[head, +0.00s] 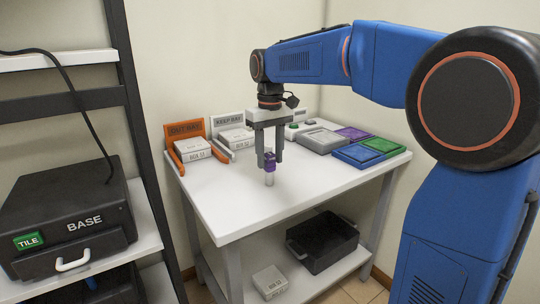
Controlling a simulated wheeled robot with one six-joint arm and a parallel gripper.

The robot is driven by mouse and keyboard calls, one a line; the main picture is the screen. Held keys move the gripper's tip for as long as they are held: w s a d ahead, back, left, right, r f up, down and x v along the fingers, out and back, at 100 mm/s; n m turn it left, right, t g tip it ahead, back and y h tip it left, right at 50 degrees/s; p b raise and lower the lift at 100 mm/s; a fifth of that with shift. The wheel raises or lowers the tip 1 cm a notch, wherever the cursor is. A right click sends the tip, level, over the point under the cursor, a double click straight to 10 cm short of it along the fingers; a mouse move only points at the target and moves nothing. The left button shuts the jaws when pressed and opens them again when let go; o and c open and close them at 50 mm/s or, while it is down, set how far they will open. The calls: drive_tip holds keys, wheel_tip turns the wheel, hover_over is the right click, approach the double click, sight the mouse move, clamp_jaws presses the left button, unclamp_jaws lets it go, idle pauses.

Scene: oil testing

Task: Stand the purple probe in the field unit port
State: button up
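The purple probe (269,163) has a purple upper part and a pale silver lower end, and it hangs upright. My gripper (270,158) points straight down over the white table (250,205), with its grey fingers on both sides of the probe's purple part, shut on it. I cannot tell whether the probe's lower end touches the table. A pale unit with a green mark (293,126) is partly hidden behind my gripper. I cannot read a label on it or see a port, so I cannot tell whether it is the field unit.
An orange rack (186,129) and a white rack (229,124) hold white boxes at the back left. Grey (323,141), purple (352,133), blue (358,156) and green (380,146) trays lie at the right. The table's front is clear. A black BASE unit (75,215) stands left.

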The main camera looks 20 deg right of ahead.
drive_tip(key=shift+r, duration=0.1)
wheel_tip(320, 180, up, 12)
idle(0.8)
